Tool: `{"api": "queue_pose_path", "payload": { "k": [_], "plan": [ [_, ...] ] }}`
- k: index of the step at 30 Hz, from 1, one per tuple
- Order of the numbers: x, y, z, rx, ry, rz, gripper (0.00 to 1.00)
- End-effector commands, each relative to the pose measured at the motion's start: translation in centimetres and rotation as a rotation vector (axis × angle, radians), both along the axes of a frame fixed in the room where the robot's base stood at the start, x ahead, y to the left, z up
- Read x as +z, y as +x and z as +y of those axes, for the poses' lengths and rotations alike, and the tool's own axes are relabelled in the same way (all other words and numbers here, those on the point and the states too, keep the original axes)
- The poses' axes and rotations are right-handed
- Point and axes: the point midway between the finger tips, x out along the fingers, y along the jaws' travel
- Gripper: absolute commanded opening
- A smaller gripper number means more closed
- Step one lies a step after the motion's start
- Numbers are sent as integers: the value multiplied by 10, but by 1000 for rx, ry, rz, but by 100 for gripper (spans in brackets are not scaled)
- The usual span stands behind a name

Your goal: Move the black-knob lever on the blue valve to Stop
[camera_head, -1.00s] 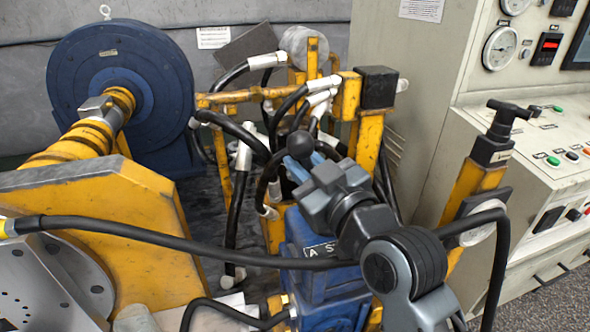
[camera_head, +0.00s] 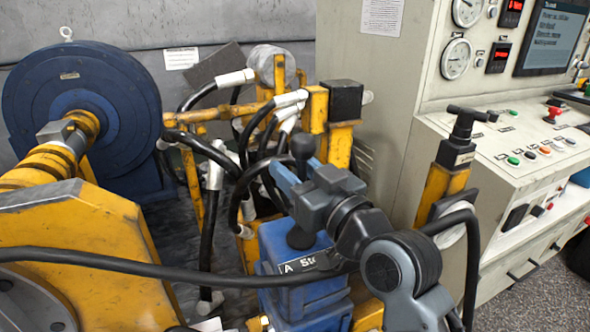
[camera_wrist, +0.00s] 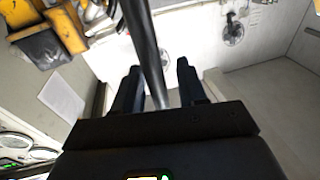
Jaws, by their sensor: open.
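The blue valve (camera_head: 290,300) stands at the lower middle of the head view. Its lever has a black knob (camera_head: 302,147) at the top and a dark base (camera_head: 300,238) on the valve. The lever looks close to upright. My gripper (camera_head: 295,175) is at the upper lever, below the knob. In the wrist view, a dark rod (camera_wrist: 148,50), apparently the lever, passes between the spread fingers of my gripper (camera_wrist: 158,85). A label (camera_head: 305,262) on the valve reads "A St", the rest hidden.
A thick black hose (camera_head: 130,266) crosses in front of the valve. Yellow posts and hoses (camera_head: 250,130) stand behind it. A yellow post with a black T-handle (camera_head: 465,118) is to the right, before the control cabinet (camera_head: 510,160). A blue wheel housing (camera_head: 90,110) is at left.

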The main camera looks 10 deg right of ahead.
Motion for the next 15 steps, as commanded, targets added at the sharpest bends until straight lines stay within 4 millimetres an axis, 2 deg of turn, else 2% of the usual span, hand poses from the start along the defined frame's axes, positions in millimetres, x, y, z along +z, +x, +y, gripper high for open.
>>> {"api": "queue_pose_path", "payload": {
  "k": [5, 15],
  "plan": [
    [-2, -6, -3, 0, 0, 0, 41],
    [-8, -55, -23, -1, 0, 1, 41]
  ]
}}
